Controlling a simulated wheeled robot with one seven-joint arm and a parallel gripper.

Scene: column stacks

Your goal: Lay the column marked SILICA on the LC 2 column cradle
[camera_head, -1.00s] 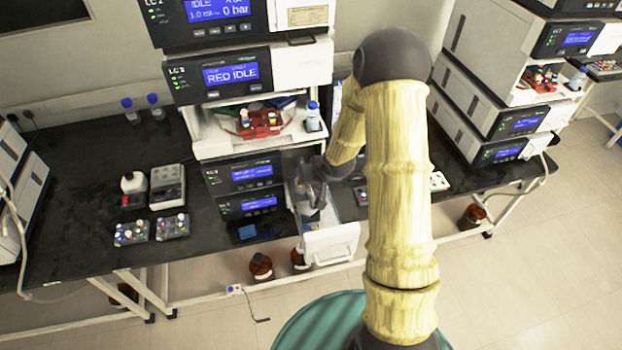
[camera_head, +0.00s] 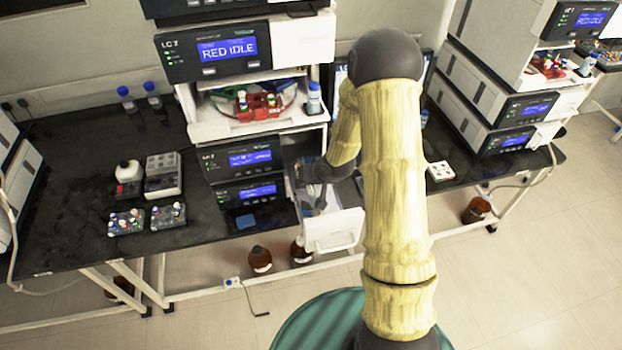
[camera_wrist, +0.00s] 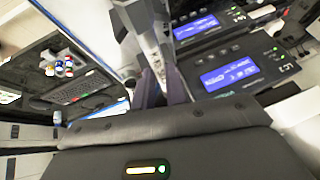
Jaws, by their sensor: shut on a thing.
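My gripper (camera_head: 316,195) is at the right side of the middle instrument stack, over an open, tray-like part with a white front (camera_head: 333,231). In the wrist view the dark fingers (camera_wrist: 161,88) are close together, shut on a narrow pale thing (camera_wrist: 149,42) between them. Its marking cannot be read, and I cannot tell whether it is the SILICA column. No cradle can be clearly made out; my arm hides part of that area.
Brown bottles (camera_head: 260,259) are on the floor below.

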